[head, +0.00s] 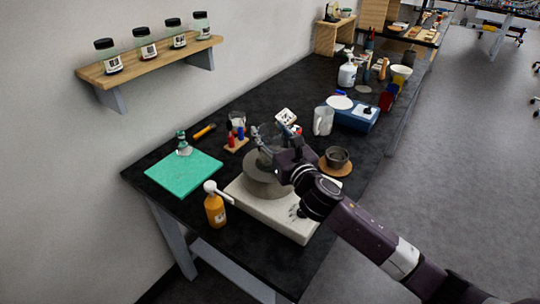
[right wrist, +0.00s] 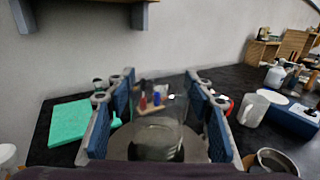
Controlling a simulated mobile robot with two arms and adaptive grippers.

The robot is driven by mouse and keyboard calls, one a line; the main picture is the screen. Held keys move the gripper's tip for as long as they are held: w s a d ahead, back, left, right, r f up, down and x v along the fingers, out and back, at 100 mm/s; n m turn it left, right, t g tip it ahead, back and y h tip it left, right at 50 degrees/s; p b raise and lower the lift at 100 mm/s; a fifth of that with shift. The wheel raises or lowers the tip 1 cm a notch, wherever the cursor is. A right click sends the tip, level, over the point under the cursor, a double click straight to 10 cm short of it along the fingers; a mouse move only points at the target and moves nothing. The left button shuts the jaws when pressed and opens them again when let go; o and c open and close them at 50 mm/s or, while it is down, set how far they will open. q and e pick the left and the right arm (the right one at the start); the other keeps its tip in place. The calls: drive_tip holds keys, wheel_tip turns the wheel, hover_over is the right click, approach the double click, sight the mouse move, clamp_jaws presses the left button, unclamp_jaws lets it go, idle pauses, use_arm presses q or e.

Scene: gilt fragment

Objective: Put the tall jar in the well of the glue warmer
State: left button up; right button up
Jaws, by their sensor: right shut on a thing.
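The glue warmer (head: 285,218) is a pale slab with a round grey body (head: 262,188) on top, near the front of the black bench. My right gripper (head: 266,140) is over this round body, shut on a clear glass jar, the tall jar (head: 264,158). In the right wrist view the see-through jar (right wrist: 157,138) stands between the two blue-padded fingers (right wrist: 160,115), with the grey round body around and below it. The jar looks upright. How deep its bottom sits in the well is hidden. My left gripper is out of view.
Left of the warmer are a green mat (head: 184,172) and an orange bottle (head: 214,207). A dark bowl (head: 338,157) on a wooden disc and a white mug (head: 323,121) stand to the right. A blue scale (head: 352,115) is behind. A shelf with jars hangs on the wall.

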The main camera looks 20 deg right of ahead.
sight(266, 135)
wheel_tip(266, 135, down, 3)
drive_tip(key=shift+f, duration=0.15)
wheel_tip(266, 135, down, 4)
drive_tip(key=shift+f+b, duration=0.15)
drive_tip(key=shift+b, duration=0.35)
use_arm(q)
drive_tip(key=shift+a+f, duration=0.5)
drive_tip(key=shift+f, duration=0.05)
use_arm(e)
drive_tip(key=shift+f, duration=0.15)
drive_tip(key=o, duration=1.4)
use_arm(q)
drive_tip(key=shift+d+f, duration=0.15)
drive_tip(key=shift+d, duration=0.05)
use_arm(e)
drive_tip(key=shift+o, duration=0.2)
